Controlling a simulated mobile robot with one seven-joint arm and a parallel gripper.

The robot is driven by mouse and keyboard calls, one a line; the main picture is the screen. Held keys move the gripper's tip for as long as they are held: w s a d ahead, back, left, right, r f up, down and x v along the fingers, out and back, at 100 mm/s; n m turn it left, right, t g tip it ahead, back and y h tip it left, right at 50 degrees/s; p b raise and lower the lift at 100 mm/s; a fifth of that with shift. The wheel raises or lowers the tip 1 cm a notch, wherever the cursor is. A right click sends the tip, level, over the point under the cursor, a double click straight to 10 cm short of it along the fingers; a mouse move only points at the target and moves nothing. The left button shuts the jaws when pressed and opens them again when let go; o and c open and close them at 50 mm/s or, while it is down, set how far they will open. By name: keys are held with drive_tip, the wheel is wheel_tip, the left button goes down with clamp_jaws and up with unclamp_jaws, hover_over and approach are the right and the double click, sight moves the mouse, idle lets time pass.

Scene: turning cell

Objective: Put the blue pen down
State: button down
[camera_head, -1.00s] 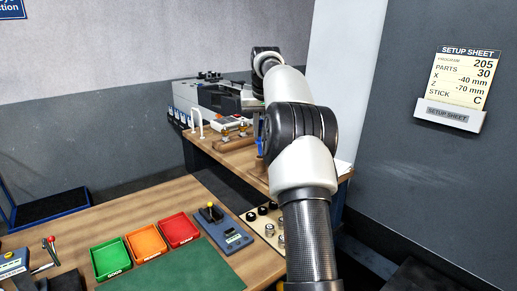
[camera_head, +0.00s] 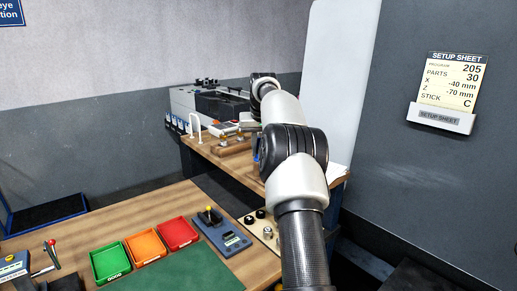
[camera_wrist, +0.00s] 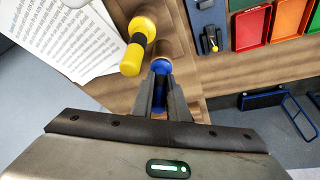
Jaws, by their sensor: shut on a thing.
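In the wrist view, my gripper (camera_wrist: 160,92) is shut on the blue pen (camera_wrist: 161,67). The pen's blue end shows between and just beyond the fingertips; much of the rest is hidden by the fingers. The gripper is over a wooden bench top (camera_wrist: 205,68); whether the pen touches the wood I cannot tell. In the head view, my own arm largely hides the gripper and the pen at the back bench (camera_head: 225,160).
A yellow and black handled tool (camera_wrist: 138,46) lies close to the left of the pen. A printed sheet (camera_wrist: 60,42) is further left. Green (camera_head: 110,263), orange (camera_head: 146,247) and red (camera_head: 178,233) trays sit on the front bench. A setup sheet (camera_head: 449,84) hangs on the right wall.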

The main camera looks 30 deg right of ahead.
drive_tip(key=shift+f, duration=0.25)
drive_tip(key=c, duration=1.7)
unclamp_jaws()
drive_tip(key=shift+r, duration=0.1)
drive_tip(key=shift+r, duration=0.35)
drive_tip(key=v, duration=1.2)
drive_tip(key=shift+r, duration=0.1)
